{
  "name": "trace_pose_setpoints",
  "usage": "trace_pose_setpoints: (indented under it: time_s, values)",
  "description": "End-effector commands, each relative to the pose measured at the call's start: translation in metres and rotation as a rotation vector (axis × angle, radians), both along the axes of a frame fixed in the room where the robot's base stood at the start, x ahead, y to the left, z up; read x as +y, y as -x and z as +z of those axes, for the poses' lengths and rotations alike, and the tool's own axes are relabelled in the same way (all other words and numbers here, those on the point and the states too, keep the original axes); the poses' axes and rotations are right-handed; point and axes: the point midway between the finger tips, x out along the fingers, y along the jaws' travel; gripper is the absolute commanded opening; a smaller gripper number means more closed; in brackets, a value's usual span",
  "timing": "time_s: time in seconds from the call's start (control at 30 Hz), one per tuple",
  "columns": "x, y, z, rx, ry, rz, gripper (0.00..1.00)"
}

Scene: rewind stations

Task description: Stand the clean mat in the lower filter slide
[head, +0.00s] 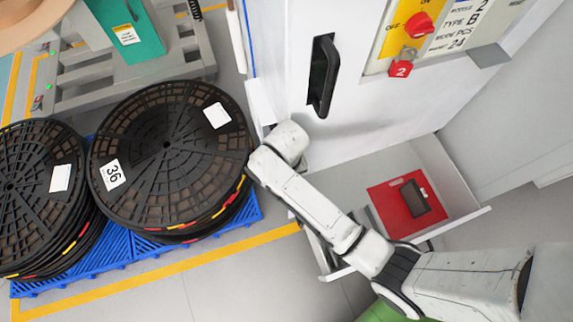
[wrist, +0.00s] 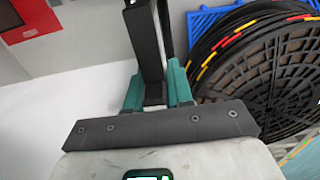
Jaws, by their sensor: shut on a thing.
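In the wrist view my gripper (wrist: 156,90) has its teal fingers shut on a dark grey, bar-like piece (wrist: 146,42). It runs from between the fingers to the top of the picture; I cannot tell whether it is the clean mat or a handle. In the head view my fingers are hidden by my own arm, which reaches up and left to the cabinet's lower left corner. A dark brown block (head: 413,198) lies on a red panel (head: 391,215) in the open drawer. I cannot make out the lower filter slide.
The white cabinet (head: 285,60) has a black door handle (head: 323,75) and a red rotary switch (head: 420,24). The open drawer (head: 462,218) juts out below. Black reels (head: 168,150) stand close at the left on a blue pallet (head: 240,215). A grey metal frame (head: 190,60) stands behind them.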

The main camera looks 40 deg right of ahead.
Motion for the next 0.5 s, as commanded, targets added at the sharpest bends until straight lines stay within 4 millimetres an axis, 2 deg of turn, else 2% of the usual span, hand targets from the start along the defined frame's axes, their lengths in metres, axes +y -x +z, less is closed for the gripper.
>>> trace_pose_setpoints:
  time_s: [0.17,0.2,0.43,0.5]
  values:
    - [-0.0001,-0.0001,-0.0035,0.000,0.000,0.000,0.00]
    - [-0.0001,-0.0001,-0.0030,0.000,0.000,0.000,0.25]
    - [-0.0008,0.0008,-0.0037,0.003,0.001,-0.001,0.47]
    - [-0.0011,0.0010,-0.0039,0.003,0.001,-0.002,0.47]
